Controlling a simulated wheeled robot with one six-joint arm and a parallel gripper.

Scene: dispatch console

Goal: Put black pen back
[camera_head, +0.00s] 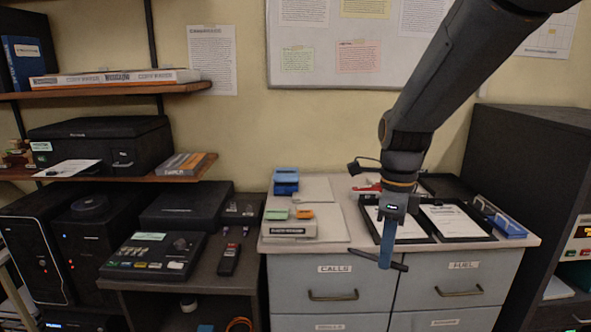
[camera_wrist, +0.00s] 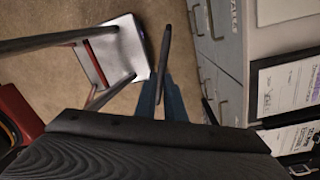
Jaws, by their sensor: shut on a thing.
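The black pen (camera_head: 400,266) is held crosswise between the blue fingertips of my gripper (camera_head: 386,262), in front of the drawer cabinet's upper drawers. My gripper points down and is shut on the pen. In the wrist view the pen (camera_wrist: 166,50) is a dark bar extending up between the two blue fingers of my gripper (camera_wrist: 161,100), with floor beyond it. Part of the pen is hidden by the fingers in the head view. I cannot make out a pen holder.
The drawer cabinet (camera_head: 335,272) carries clipboards (camera_head: 452,220), trays and a blue stapler-like item (camera_head: 505,224). A low desk (camera_head: 240,275) with a console and handset stands left. A dark shelf unit (camera_head: 525,150) stands right. The wrist view shows a chair-like frame (camera_wrist: 90,65) at left.

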